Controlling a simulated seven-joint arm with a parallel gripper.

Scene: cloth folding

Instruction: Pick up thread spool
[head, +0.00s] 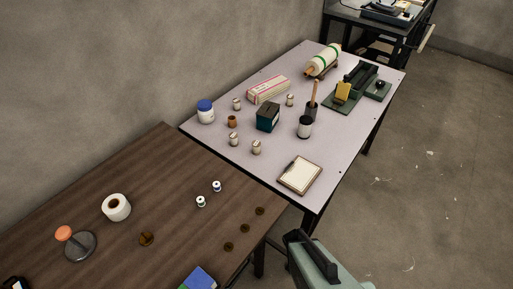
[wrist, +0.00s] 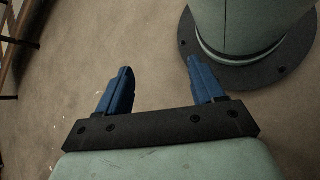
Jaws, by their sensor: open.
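Two small white spool-like pieces with dark centres, one (head: 217,186) just behind the other (head: 201,201), stand on the brown wooden table in the head view. Several small pale cylinders, among them one (head: 234,139) on the light table, also look spool-like. I cannot tell which of these is meant by the thread spool. My gripper (wrist: 159,66) shows in the wrist view with its two blue fingers apart and nothing between them. It is over bare floor, away from the tables. No spool shows in the wrist view.
The brown table (head: 150,185) also carries a white tape roll (head: 116,207), a round grey piece (head: 80,246) and several small brown discs. The light table (head: 205,146) holds a blue-lidded jar (head: 205,111), a dark green box (head: 268,117) and a clipboard (head: 299,175). Bare floor lies to the right.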

